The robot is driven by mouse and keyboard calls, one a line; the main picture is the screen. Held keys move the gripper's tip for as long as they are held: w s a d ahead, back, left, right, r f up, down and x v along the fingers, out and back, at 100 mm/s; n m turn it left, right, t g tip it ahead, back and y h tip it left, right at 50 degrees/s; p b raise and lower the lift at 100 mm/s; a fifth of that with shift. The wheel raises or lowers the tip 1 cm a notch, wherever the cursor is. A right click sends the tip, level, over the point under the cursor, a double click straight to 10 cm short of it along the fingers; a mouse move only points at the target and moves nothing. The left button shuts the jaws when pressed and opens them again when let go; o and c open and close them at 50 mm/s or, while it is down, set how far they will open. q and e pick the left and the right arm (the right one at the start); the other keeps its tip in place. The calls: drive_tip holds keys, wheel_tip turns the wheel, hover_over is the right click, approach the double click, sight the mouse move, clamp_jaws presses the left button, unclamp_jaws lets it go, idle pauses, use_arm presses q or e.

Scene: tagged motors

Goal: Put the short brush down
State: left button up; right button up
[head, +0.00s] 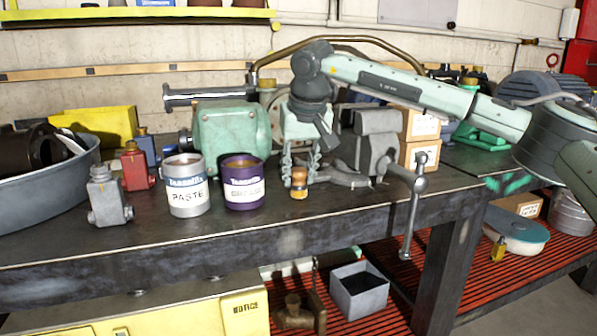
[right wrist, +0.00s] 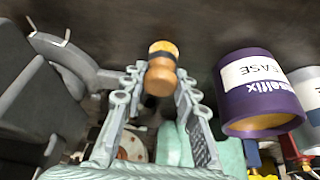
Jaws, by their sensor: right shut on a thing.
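The short brush (head: 299,184), a stubby piece with an orange wooden body and dark band, is upright over the workbench top (head: 245,232), right of the purple can. My right gripper (head: 301,170) points down from above and is shut on it. In the right wrist view the brush (right wrist: 162,72) sits between the two fingertips (right wrist: 158,80). I cannot tell whether its lower end touches the bench. My left gripper is not in view.
A purple can (head: 244,183) and a white paste can (head: 186,186) stand left of the brush. A grey vise (head: 372,150) is close on the right, its handle past the bench edge. A green motor (head: 228,128) stands behind. Bare bench lies in front of the cans.

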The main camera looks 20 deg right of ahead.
drive_tip(key=o, duration=1)
drive_tip(key=v, duration=1.2)
drive_tip(key=shift+r, duration=0.15)
